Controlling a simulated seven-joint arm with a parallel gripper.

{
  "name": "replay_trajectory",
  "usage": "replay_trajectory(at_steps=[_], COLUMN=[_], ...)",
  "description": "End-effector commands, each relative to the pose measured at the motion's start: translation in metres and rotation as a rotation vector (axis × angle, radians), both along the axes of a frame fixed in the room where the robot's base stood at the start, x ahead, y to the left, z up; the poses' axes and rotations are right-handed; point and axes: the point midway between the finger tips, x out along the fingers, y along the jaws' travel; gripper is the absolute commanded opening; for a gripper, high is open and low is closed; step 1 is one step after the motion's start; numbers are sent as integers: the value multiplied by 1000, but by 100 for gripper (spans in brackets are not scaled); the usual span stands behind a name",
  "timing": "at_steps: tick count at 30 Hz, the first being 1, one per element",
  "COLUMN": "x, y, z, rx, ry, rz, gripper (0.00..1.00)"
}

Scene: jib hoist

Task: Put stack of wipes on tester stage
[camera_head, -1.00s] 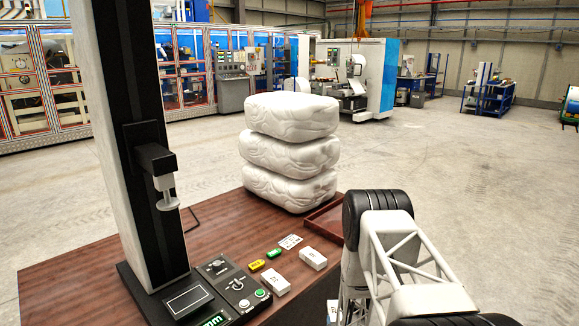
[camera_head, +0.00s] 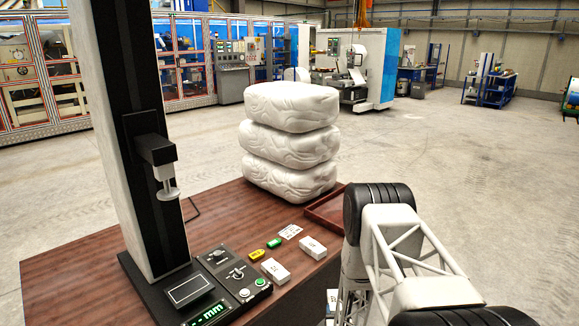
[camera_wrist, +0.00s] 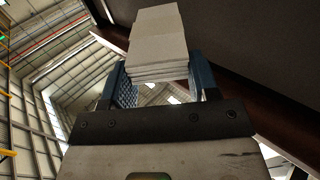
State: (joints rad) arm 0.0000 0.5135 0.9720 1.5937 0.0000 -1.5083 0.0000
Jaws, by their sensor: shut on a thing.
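In the wrist view, my gripper (camera_wrist: 157,82) is shut on the stack of wipes (camera_wrist: 158,42), a pale layered block between its blue fingers. In the head view, the gripper and the held stack are not seen; only my arm links show at the lower right. The tester (camera_head: 150,150) stands at the left of the wooden table, with a dark column and a white round presser foot (camera_head: 167,187) on a black arm. I cannot make out a separate stage below the foot. The control panel (camera_head: 228,277) is at the tester's front right.
Three white puffy packs (camera_head: 290,140) are piled at the table's back. Two small white boxes (camera_head: 292,257), yellow and green tags and a card lie mid-table. A shallow brown tray (camera_head: 326,205) is at the right edge. A dark surface (camera_wrist: 255,50) fills the wrist view's upper right.

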Motion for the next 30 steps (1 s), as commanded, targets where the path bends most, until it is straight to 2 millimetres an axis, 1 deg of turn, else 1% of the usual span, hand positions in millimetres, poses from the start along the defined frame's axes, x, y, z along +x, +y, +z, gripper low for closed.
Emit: replay_trajectory(at_steps=[23,26,30], x=[0,0,1], y=[0,-2,-11], z=[0,0,0], rx=[0,0,0], ry=[0,0,-1], rz=[0,-1,-2], gripper=[31,31,31])
